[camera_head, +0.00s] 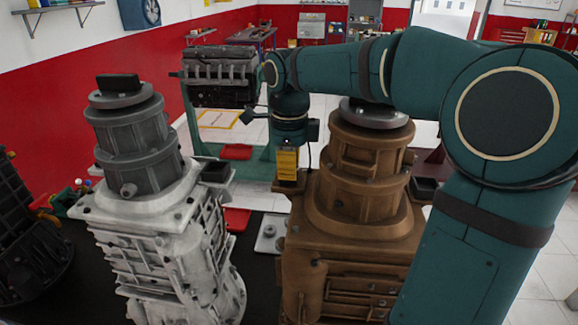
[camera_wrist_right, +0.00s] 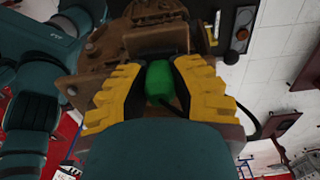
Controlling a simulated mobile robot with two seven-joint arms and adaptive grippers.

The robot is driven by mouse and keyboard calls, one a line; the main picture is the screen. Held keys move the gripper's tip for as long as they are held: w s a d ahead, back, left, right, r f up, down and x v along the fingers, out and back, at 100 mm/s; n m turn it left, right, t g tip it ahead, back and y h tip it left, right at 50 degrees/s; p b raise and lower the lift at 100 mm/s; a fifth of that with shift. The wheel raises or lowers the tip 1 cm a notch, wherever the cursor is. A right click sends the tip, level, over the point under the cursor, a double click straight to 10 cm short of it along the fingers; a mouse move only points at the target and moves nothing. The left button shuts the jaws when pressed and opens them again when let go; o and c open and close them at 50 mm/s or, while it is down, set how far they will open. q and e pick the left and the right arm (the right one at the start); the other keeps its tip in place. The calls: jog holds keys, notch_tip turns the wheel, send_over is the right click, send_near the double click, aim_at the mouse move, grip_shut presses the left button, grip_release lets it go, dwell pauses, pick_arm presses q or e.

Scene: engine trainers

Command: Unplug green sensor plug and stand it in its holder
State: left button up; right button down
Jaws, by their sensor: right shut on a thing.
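My right gripper (camera_head: 288,172) hangs pointing down beside the left side of the brown transmission unit (camera_head: 365,190). In the wrist view its yellow fingers (camera_wrist_right: 160,88) are shut on the green plug (camera_wrist_right: 159,76), which sits between them. A dark cable runs from near the plug. The plug is hidden behind the fingers in the head view. I cannot tell whether it is still seated in the brown housing. A pale grey plate (camera_head: 270,234) with small round features lies on the table between the units; I cannot tell if it is the holder. My left gripper is not in view.
A grey-white transmission unit (camera_head: 165,240) stands to the left on the black table (camera_head: 85,290). A dark unit (camera_head: 25,250) is at the far left. An engine on a green stand (camera_head: 220,75) stands behind. The gap between the two central units is narrow.

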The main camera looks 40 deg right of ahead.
jog(key=shift+r+p, duration=0.9)
jog(key=shift+r, duration=0.1)
jog(key=shift+r+p, duration=0.6)
jog(key=shift+r, duration=1.4)
